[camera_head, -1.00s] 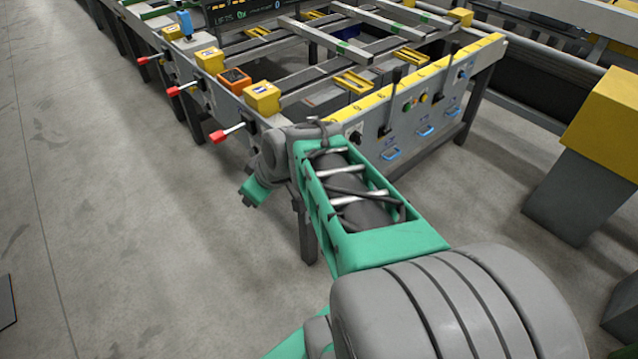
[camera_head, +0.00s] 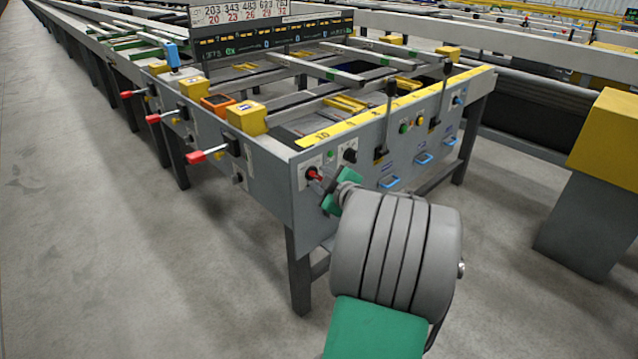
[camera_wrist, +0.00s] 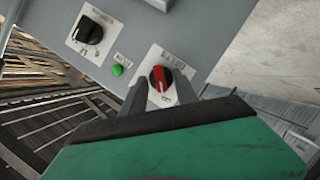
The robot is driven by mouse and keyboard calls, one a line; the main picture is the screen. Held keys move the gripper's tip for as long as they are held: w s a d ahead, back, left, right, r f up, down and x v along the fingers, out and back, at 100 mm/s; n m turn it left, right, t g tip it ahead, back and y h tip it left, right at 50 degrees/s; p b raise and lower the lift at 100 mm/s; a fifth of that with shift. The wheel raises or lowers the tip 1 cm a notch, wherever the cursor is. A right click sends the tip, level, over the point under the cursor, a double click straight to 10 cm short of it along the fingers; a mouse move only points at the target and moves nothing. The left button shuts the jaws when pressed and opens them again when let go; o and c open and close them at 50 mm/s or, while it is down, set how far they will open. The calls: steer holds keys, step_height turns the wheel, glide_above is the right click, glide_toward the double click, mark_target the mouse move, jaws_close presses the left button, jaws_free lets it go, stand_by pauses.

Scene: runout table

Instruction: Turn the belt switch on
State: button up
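A red rotary switch (camera_head: 313,173) sits on a pale plate at the near left corner of the table's grey end panel. In the wrist view this red switch (camera_wrist: 161,77) lies ahead of my gripper (camera_wrist: 161,91). The two dark fingertips stand apart, one on each side of the switch's lower part, with gaps between. In the head view my gripper (camera_head: 324,184) is right at the switch. A black rotary switch (camera_wrist: 88,31) and a small green lamp (camera_wrist: 117,70) are beside it. The labels are too small to read.
The end panel also carries levers (camera_head: 388,110), push buttons (camera_head: 405,127) and blue handles (camera_head: 389,182). Red-tipped levers (camera_head: 205,155) stick out from the table's left side. A yellow-topped post (camera_head: 602,135) stands at right. The floor at left is clear.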

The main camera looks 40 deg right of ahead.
steer(key=shift+w, duration=0.25)
steer(key=shift+c, duration=0.4)
jaws_close()
steer(key=shift+a, duration=0.15)
